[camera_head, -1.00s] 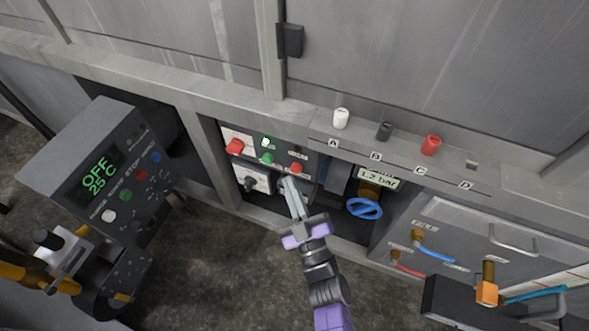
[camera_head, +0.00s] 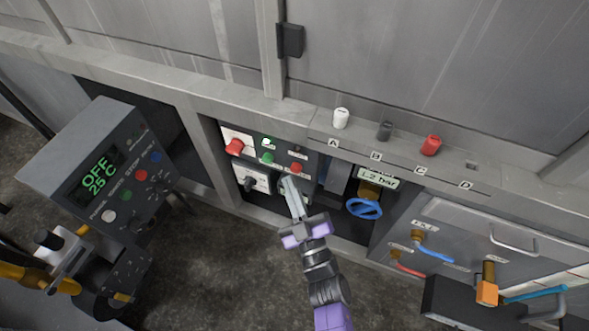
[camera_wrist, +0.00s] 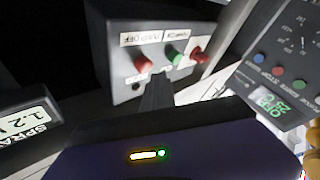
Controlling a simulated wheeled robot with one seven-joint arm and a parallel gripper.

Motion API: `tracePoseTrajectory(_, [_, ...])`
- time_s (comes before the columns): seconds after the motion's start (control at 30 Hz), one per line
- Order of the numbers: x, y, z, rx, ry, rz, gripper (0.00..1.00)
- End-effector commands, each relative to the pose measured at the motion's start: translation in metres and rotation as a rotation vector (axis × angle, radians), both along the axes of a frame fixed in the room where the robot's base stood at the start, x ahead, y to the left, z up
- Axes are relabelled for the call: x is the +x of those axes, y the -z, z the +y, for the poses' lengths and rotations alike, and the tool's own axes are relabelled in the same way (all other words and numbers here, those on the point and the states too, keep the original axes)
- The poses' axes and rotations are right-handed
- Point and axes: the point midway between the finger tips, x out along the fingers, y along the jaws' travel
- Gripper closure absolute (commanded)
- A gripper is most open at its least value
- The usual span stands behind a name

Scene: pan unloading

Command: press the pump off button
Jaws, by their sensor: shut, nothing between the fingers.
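In the wrist view the red button (camera_wrist: 142,63) stands beside a label reading PUMP OFF (camera_wrist: 141,39). A green button (camera_head: 267,158) is beside it, also seen in the wrist view (camera_wrist: 174,56). My gripper (camera_head: 285,182) is shut and empty, its fingertips close to the panel, just below the two buttons in the head view. In the wrist view its fingertips (camera_wrist: 158,80) appear near the red button; I cannot tell whether they touch it.
A blue valve wheel (camera_head: 364,208) is to the right. A heater box reading OFF 25 C (camera_head: 98,174) stands at left.

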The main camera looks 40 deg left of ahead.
Motion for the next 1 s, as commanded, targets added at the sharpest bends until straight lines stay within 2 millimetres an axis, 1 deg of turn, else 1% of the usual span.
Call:
tracePoseTrajectory(0.27, [0.008,0.000,0.002,0.001,0.001,0.000,1.00])
tracePoseTrajectory(1.0, [0.012,0.000,0.003,0.001,0.001,0.000,1.00])
